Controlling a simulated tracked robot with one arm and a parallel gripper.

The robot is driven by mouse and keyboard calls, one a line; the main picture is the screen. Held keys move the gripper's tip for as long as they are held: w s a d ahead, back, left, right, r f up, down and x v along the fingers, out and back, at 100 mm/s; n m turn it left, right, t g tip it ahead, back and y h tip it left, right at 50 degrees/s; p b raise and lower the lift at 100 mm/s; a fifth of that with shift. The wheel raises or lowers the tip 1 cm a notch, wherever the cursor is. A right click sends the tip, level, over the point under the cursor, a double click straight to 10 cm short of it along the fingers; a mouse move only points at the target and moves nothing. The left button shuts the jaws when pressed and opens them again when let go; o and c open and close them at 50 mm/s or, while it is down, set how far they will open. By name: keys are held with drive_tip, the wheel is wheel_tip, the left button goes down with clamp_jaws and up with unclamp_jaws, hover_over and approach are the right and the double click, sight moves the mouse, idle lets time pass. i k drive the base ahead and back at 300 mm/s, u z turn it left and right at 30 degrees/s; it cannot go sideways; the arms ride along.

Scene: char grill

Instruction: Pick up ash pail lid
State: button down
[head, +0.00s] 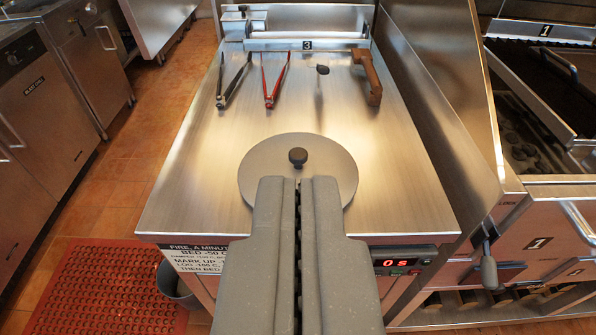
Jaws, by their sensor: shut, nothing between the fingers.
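The ash pail lid (262,161) is a round, flat metal disc with a small dark knob (298,156) at its middle. It lies near the front edge of the steel counter (190,190). My gripper (298,182) is shut and empty, with its two grey fingers side by side. The fingertips show just short of the knob, over the near part of the lid, and hide that part. I cannot tell how high above the lid they are.
Black tongs (233,80), red tongs (275,80), a thin tool with a dark knob (322,70) and a brown wooden-handled tool (368,77) lie farther back. A steel side panel (440,95) bounds the right, beside the grill (530,130). A pail (175,285) stands on the floor at left.

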sight(298, 155)
drive_tip(key=u, duration=2.15)
drive_tip(key=i, duration=0.85)
drive_tip(key=z, duration=2.2)
